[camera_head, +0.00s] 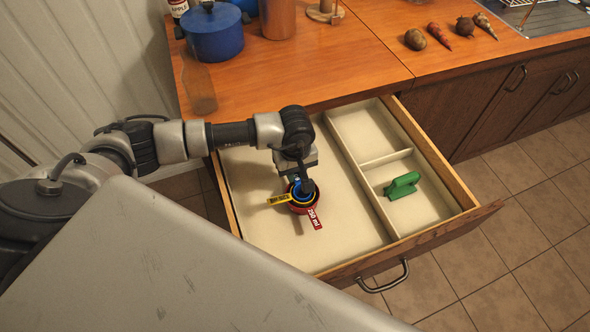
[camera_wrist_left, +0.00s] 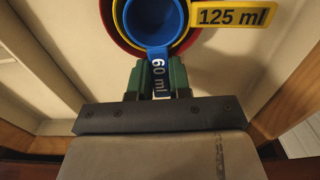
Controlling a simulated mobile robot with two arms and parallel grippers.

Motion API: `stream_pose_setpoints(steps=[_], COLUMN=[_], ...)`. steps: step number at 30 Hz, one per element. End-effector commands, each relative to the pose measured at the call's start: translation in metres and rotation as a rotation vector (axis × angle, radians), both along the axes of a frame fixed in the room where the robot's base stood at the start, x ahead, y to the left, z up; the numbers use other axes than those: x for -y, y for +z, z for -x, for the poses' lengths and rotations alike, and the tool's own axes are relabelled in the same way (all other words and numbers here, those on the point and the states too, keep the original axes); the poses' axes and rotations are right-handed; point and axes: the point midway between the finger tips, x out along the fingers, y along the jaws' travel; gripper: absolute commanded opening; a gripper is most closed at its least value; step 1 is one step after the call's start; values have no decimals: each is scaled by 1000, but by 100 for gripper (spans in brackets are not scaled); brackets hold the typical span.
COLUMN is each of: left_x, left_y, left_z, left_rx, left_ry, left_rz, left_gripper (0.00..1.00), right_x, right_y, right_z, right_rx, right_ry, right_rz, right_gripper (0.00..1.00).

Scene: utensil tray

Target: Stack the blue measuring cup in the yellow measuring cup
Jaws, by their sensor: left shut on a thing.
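My left gripper (camera_head: 306,187) is shut on the handle of the blue measuring cup (camera_head: 296,188), over the drawer's large left compartment. In the left wrist view the gripper's green fingers (camera_wrist_left: 158,82) pinch the handle marked 60 ml, and the blue cup (camera_wrist_left: 155,22) appears inside the rim of the yellow measuring cup (camera_wrist_left: 232,17), whose handle reads 125 ml. The yellow cup's handle (camera_head: 279,199) points left in the head view. A red measuring cup (camera_head: 315,218) marked 250 ml surrounds the yellow one. I cannot tell whether the blue cup rests on the yellow cup's bottom.
The open drawer (camera_head: 345,224) has a divider and two smaller right compartments; a green object (camera_head: 401,185) lies in the front one. A blue pot (camera_head: 213,32), a glass (camera_head: 199,88) and several vegetables (camera_head: 437,36) stand or lie on the counter. The drawer floor around the cups is clear.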

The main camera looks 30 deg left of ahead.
Motion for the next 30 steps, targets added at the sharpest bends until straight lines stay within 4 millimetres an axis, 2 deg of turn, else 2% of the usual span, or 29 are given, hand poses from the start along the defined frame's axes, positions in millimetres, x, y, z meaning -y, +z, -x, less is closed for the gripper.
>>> stream_pose_setpoints(steps=[5,6,11,19,23,26,30], left_x=[0,0,0,-1,-1,-1,0], left_y=[-7,-7,-7,-8,1,15,49], left_z=[0,0,2,3,3,1,0], left_rx=[-1,-1,-4,-8,-10,-3,1], left_ry=[0,0,0,0,0,0,-1], left_rz=[-1,-1,-1,-4,-5,-3,-1], left_gripper=[0,20,44,44,44,44,44], right_x=[0,0,0,0,0,0,0], right_y=[-8,-8,-7,-5,5,-1,-5], right_z=[-1,-1,-1,-1,-1,-1,-1], right_rx=[1,1,1,1,1,1,1], right_ry=[0,0,-1,-1,-1,-2,-2], right_rz=[0,0,0,1,1,1,1], right_gripper=[44,44,44,44,44,44,44])
